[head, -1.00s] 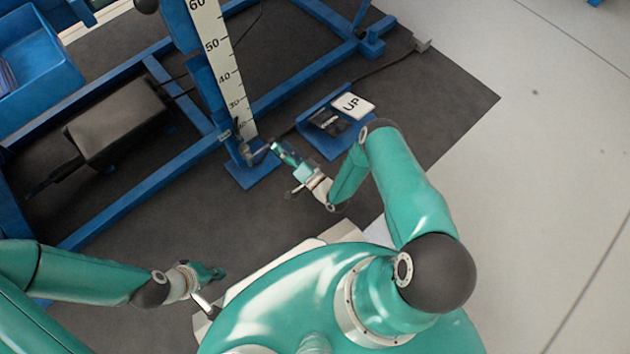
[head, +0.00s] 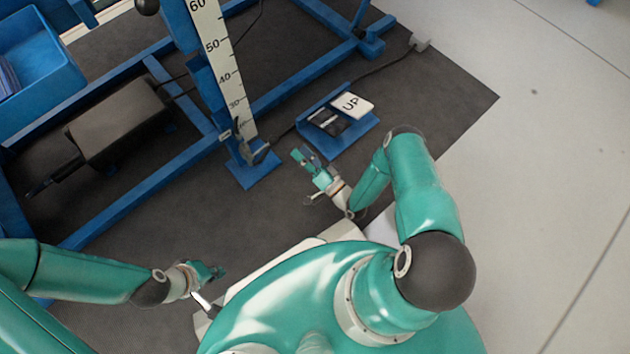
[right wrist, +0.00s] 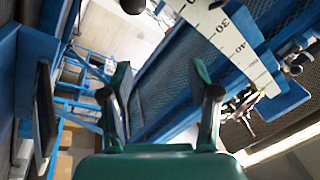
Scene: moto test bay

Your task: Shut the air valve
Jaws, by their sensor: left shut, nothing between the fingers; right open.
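The small valve fitting (head: 240,136) is at the foot of the blue post, beside the lower end of the measuring scale. A grey lever-like part (head: 258,153) shows just below it; whether it stands open or shut is too small to tell. Small fittings (right wrist: 240,103) also show beside the scale in the right wrist view. My right gripper (head: 304,158) is open and empty, to the right of the fitting and apart from it. Its spread fingers also show in the right wrist view (right wrist: 161,88). My left gripper (head: 218,272) is shut and empty at the lower left, far from the post.
The white scale (head: 222,55) runs up the blue post. A blue pedal stand (head: 345,143) with an "UP" plate (head: 353,103) stands right of the post, with a cable behind. Dark mat surrounds my grippers.

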